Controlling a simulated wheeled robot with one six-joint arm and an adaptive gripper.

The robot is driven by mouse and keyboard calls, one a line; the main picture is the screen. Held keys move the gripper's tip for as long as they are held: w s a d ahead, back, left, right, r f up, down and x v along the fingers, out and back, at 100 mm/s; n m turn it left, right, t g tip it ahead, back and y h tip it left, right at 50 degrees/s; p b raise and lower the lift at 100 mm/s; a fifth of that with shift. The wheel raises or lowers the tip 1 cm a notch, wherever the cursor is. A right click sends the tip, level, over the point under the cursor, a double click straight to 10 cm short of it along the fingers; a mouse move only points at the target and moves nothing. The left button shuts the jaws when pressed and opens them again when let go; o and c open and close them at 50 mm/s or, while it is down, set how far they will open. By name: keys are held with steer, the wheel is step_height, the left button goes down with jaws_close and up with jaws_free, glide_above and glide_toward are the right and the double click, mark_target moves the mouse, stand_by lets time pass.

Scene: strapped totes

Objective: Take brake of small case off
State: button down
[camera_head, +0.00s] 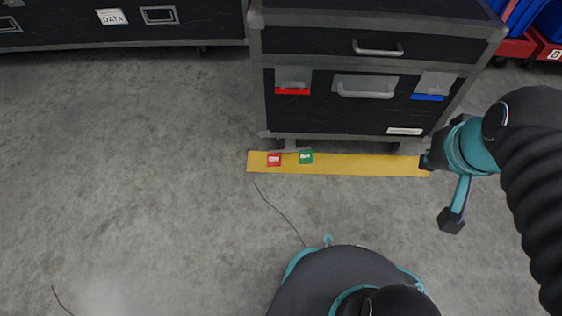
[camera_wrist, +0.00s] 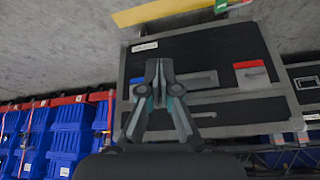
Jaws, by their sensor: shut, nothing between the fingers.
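The small case (camera_head: 330,120) is black with grey edges and stands at the centre top of the head view. At its lower left front edge, a red tab (camera_head: 274,159) and a green tab (camera_head: 305,157) sit side by side by a grey bar, over a yellow floor strip. Their lettering is too small to read. The case appears upside down in the wrist view (camera_wrist: 200,60), with the green tab (camera_wrist: 220,6) at the top edge. My gripper (camera_wrist: 158,66) is shut and empty, apart from the tabs. In the head view my arm is right of the case.
The yellow strip (camera_head: 370,165) runs along the case's front. Another black case (camera_head: 60,25) stands at the upper left. Blue bins with red parts (camera_wrist: 70,125) are stacked to the left in the wrist view. A thin dark line crosses the floor.

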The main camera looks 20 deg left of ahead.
steer(key=w+a+f+m+g+y+p, duration=0.1)
steer(key=w+a+f+g, duration=0.2)
steer(key=w+f+g, duration=0.45)
steer(key=w+a+f+m+g+y+p, duration=0.15)
steer(key=w+f, duration=0.35)
steer(key=f, duration=0.6)
steer(key=w+a+f+m+g+y+p, duration=0.1)
steer(key=a+f+m+g+y, duration=0.3)
steer(key=f, duration=0.7)
steer(key=w+a+f+m+g+y+p, duration=0.1)
steer(key=a+f+m+y, duration=0.1)
steer(key=a+f, duration=0.6)
steer(key=w+a+f+m+t+y, duration=0.4)
steer(key=w+a+f+m+y, duration=0.1)
steer(key=w+f+m+y, duration=0.2)
steer(key=shift+w+a+f+t+y+p, duration=0.15)
steer(key=shift+w+f+t+y+p, duration=0.15)
steer(key=shift+w+f+y, duration=0.7)
steer(key=shift+w+r+y, duration=0.1)
steer(key=shift+r+y, duration=0.15)
steer(key=x, duration=1)
steer(key=shift+p, duration=0.35)
